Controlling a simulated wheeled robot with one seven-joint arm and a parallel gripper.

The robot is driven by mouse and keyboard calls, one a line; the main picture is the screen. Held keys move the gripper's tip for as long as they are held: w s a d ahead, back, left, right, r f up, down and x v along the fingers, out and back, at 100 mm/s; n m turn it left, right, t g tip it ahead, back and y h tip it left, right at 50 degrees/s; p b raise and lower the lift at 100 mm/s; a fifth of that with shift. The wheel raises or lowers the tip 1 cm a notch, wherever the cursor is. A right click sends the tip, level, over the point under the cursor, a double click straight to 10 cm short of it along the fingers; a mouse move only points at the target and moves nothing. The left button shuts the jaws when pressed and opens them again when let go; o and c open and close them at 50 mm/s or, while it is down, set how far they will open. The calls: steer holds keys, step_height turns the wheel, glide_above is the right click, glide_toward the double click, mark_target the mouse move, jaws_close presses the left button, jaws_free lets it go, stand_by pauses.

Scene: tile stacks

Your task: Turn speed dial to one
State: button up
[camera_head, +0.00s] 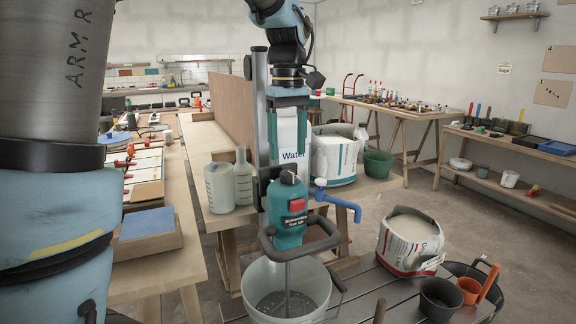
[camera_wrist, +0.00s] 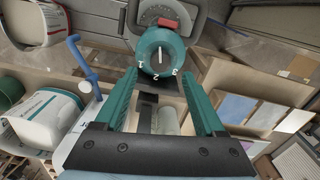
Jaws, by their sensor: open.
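The teal mixer (camera_head: 289,215) stands upright, its shaft reaching down into a white bucket (camera_head: 262,275) with grey material inside. Numerals show along the dial's lower edge, with a 2 near the middle; which one the pointer selects I cannot tell for sure. My gripper (camera_head: 288,152) points down above the mixer, apart from it. In the wrist view its two teal fingers (camera_wrist: 161,84) are spread, with nothing between them, and the dial lies just beyond their tips.
A water container (camera_head: 292,131) with a blue tap (camera_head: 338,201) stands close behind and right of the mixer. A grey upright post (camera_head: 262,110) rises beside my gripper. An open bag (camera_head: 408,240) and a dark bucket (camera_head: 440,298) sit to the right.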

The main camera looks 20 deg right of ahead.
mark_target(287, 171)
steer(key=shift+f, duration=2.75)
steer(key=shift+c, duration=0.4)
jaws_close()
